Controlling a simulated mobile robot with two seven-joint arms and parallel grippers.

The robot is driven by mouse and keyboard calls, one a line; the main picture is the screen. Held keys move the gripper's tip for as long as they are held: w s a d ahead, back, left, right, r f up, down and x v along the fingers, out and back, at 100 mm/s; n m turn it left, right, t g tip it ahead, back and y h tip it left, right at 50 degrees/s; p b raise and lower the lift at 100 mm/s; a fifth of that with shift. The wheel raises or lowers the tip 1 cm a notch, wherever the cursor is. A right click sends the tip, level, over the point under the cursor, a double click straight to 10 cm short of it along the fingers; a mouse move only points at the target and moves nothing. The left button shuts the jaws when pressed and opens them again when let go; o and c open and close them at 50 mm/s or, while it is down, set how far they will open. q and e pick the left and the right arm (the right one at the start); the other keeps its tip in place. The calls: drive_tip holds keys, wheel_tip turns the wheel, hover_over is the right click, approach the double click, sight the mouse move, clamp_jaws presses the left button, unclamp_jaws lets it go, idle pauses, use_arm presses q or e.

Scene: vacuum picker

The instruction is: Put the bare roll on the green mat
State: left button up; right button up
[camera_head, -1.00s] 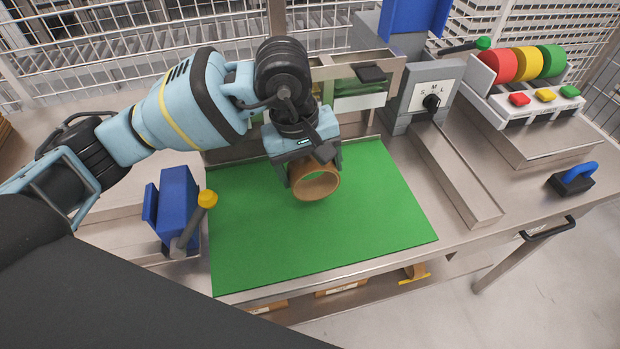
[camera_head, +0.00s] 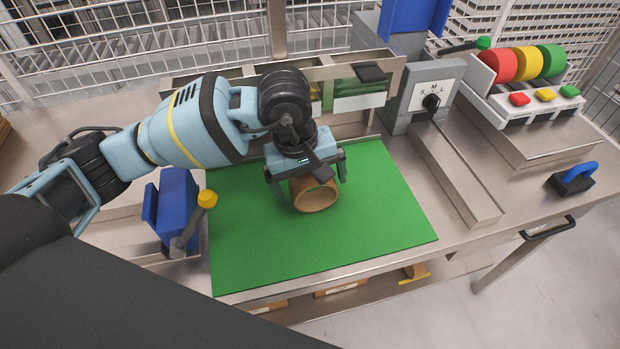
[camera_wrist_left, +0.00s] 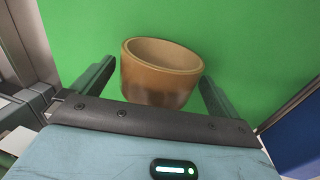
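The bare roll (camera_head: 316,198), a short brown hollow tube, rests on the green mat (camera_head: 370,220) near its middle. My left gripper (camera_head: 310,183) is above it with its fingers spread on either side. In the left wrist view, the roll (camera_wrist_left: 160,80) is between the two fingers (camera_wrist_left: 158,78), with green showing between it and each finger. Part of the roll's upper side is hidden under the gripper in the head view. My right gripper is in neither view.
A blue device with a yellow-knobbed lever (camera_head: 207,199) stands at the mat's left edge. A metal rack (camera_head: 335,70) is behind the mat. A grey dial box (camera_head: 428,95) and metal chute (camera_head: 465,185) are to the right. The mat's front is clear.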

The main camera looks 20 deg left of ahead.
use_arm(q)
drive_tip(key=shift+r, duration=0.15)
wheel_tip(320, 180, up, 12)
drive_tip(key=s+a, duration=0.1)
drive_tip(key=shift+a, duration=0.4)
drive_tip(key=shift+s, duration=0.1)
idle(0.3)
